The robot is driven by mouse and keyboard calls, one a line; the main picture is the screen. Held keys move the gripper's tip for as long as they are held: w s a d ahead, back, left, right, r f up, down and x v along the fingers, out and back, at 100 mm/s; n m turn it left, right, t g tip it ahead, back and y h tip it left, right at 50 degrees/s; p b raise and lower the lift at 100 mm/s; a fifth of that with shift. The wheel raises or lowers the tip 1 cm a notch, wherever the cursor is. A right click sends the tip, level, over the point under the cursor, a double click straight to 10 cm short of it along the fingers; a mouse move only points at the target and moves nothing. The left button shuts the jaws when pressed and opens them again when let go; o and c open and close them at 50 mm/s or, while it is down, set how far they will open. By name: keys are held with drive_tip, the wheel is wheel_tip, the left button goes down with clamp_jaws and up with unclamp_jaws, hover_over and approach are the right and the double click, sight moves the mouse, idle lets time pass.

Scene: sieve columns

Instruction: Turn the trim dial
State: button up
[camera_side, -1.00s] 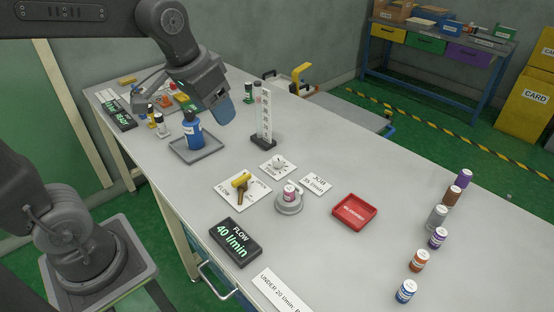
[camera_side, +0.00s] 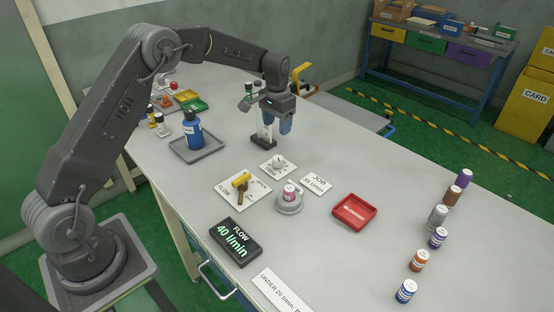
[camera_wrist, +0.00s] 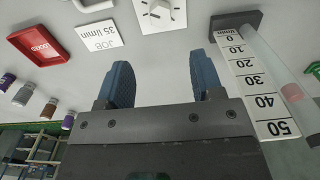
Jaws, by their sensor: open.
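The trim dial (camera_side: 279,162) is a small pale knob on a white square plate, on the bench between the flow scale and the yellow-handled valve. In the wrist view the dial (camera_wrist: 157,10) shows at the top edge, partly cut off, beyond my fingertips. My gripper (camera_side: 277,126) points down with its blue fingers apart, above and behind the dial, touching nothing that I can see. In the wrist view my gripper (camera_wrist: 160,68) is open and empty. The flow display (camera_side: 235,241) reads 40 l/min. The job card (camera_side: 316,183) reads 35 l/min.
The upright flow scale (camera_wrist: 255,82) stands close beside my gripper, with its base (camera_side: 264,142) near the dial. A blue bottle (camera_side: 193,131) stands left.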

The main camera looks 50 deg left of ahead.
sight(278, 159)
wheel_tip(278, 159, down, 14)
drive_tip(key=shift+r, duration=0.15)
idle(0.3)
drive_tip(key=shift+c, duration=0.3)
drive_tip(key=c, duration=0.9)
drive_tip(key=shift+n, duration=0.3)
drive_tip(key=n, duration=0.4)
drive_tip(key=shift+d+n, duration=0.1)
drive_tip(key=shift+n, duration=0.2)
drive_tip(key=n, duration=0.5)
drive_tip(key=shift+w+d, duration=0.1)
